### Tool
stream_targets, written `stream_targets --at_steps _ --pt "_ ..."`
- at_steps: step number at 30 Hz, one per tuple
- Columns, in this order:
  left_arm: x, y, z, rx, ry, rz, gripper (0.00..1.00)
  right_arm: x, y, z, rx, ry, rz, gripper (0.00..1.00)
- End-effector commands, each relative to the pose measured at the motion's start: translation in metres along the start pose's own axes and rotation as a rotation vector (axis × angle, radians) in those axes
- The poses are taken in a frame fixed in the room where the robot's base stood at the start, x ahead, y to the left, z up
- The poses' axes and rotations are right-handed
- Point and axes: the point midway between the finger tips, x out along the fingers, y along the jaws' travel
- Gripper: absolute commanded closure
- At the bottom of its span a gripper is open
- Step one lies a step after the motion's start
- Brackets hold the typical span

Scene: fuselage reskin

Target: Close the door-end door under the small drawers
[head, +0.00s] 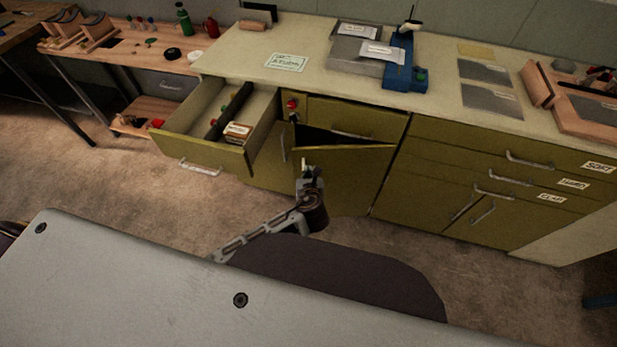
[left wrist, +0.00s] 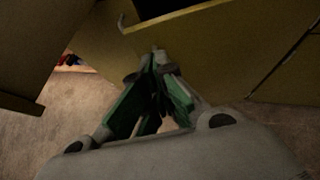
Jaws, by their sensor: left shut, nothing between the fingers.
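The olive door (head: 345,175) under the small drawers stands ajar, with a dark gap showing above its top edge. Its left edge stands out from the cabinet. My left gripper (head: 305,166) is shut and empty in front of the door, near its left edge. In the left wrist view the door (left wrist: 215,55) fills the upper right, and the shut fingertips (left wrist: 157,52) overlap its lower left part. I cannot tell whether they touch it. My right gripper is not in view.
A small drawer (head: 205,155) is pulled far out to the left, holding a box (head: 238,131). The drawer above the door (head: 355,115) looks nearly shut. The worktop (head: 310,45) carries a blue tool (head: 405,70) and trays. Bare floor (head: 170,215) lies left of my arm.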

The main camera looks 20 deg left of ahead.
Motion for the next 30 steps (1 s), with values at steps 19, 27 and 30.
stream_targets --at_steps 19,27,30 --pt "0.08 0.0 0.007 -0.001 -0.002 0.001 1.0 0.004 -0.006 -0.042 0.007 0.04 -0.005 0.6" --pt "0.099 0.0 0.018 0.0 0.0 0.0 1.0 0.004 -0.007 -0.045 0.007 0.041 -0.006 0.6" --pt "0.101 0.0 0.019 0.0 0.001 0.0 1.0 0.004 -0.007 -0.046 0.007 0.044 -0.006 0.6"
